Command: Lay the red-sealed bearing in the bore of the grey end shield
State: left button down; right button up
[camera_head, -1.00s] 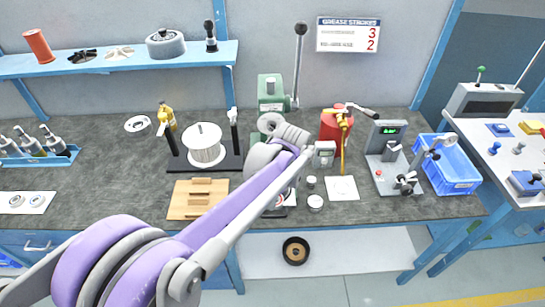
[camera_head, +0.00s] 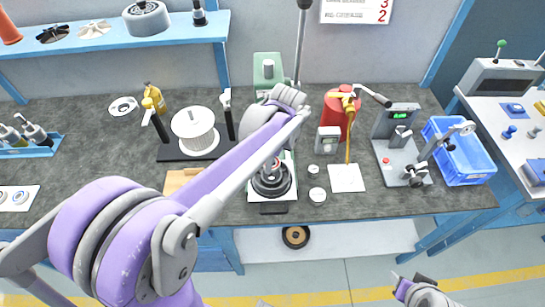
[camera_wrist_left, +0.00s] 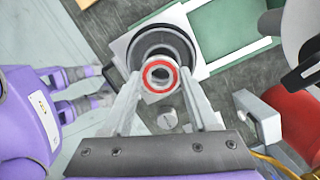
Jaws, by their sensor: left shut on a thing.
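My left gripper (camera_wrist_left: 160,88) is shut on the red-sealed bearing (camera_wrist_left: 160,63), a small ring with a red face and an open centre. In the left wrist view the bearing overlaps the near part of a dark grey round part with a stepped rim, which I take for the end shield (camera_wrist_left: 136,41). It lies on a pale square plate. I cannot tell the height of the bearing above it. In the head view the end shield (camera_head: 270,190) sits under the gripper, which hides part of it. Part of my right arm shows at the bottom right; its jaws are unclear.
A green lever press (camera_head: 267,68) stands behind the end shield. A grey gauge box (camera_head: 327,140), a red canister (camera_head: 337,115) and small round parts (camera_head: 317,195) stand to the right. A spool (camera_head: 194,130) and a wooden block (camera_head: 177,181) are on the left.

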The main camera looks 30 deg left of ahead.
aim_at(270, 175)
pick_arm(q)
jog(key=shift+a+f, duration=0.1)
jog(key=shift+f, duration=0.2)
jog(key=shift+f+b, duration=1.6)
jog(key=shift+f, duration=0.65)
jog(key=shift+f, duration=0.25)
jog(key=shift+c, duration=0.5)
grip_release()
jog(key=r, duration=0.3)
jog(key=d+r, duration=0.1)
jog(key=r, duration=0.6)
jog(key=shift+w+d+r, duration=0.15)
jog(key=shift+d+r, duration=0.2)
